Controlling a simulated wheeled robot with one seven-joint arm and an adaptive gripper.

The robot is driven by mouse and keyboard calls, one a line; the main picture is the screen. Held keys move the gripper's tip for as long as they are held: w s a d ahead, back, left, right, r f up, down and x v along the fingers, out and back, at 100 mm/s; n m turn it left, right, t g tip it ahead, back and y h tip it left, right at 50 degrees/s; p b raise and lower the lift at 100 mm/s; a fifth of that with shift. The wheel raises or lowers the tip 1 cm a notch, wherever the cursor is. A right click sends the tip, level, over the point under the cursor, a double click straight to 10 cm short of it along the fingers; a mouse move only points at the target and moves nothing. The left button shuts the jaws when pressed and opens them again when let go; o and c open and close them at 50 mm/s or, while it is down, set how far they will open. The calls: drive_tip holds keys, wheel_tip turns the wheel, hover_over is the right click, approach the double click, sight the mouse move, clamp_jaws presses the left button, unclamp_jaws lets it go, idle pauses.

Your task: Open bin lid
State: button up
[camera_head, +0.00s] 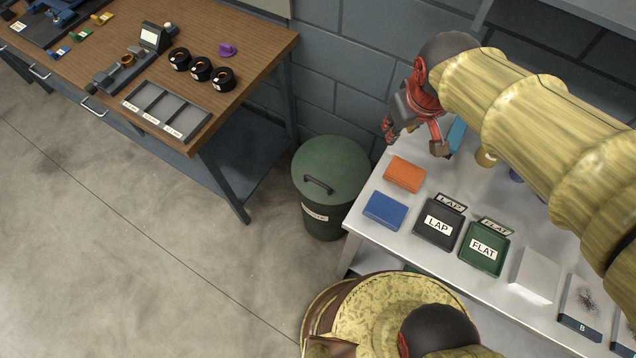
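The green round bin (318,215) stands on the floor between the wooden bench and the grey table. Its green lid (335,160) sits on top and covers the opening. A dark bar handle (319,185) is on the lid's front part, and a pale label is on the bin's side. My gripper (414,138), red and dark grey, hangs above the grey table's back left corner, to the right of the bin. Its fingers are spread apart, with nothing seen held between them. It is not touching the lid.
The grey table (375,240) carries an orange box (404,174), a blue box (385,210), a LAP tray (439,243) and a FLAT tray (484,262). The wooden bench (225,45) is left of the bin, against the block wall. The floor (150,240) in front is clear.

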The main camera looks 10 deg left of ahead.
drive_tip(key=w+a+f+n+b, duration=0.25)
drive_tip(key=a+f, duration=0.25)
drive_tip(key=f, duration=0.3)
drive_tip(key=n+g+b, duration=0.2)
drive_tip(key=n+b, duration=0.3)
drive_tip(key=n, duration=0.1)
approach(317, 182)
drive_tip(key=shift+h, duration=0.4)
drive_tip(key=f+b, duration=0.1)
drive_tip(key=f, duration=0.1)
drive_tip(key=w+f+b, duration=0.1)
drive_tip(key=f, duration=0.2)
drive_tip(key=f+b, duration=0.1)
drive_tip(key=f, duration=0.2)
drive_tip(key=shift+w+a, duration=0.15)
drive_tip(key=shift+w, duration=0.1)
drive_tip(key=shift+c, duration=0.8)
clamp_jaws()
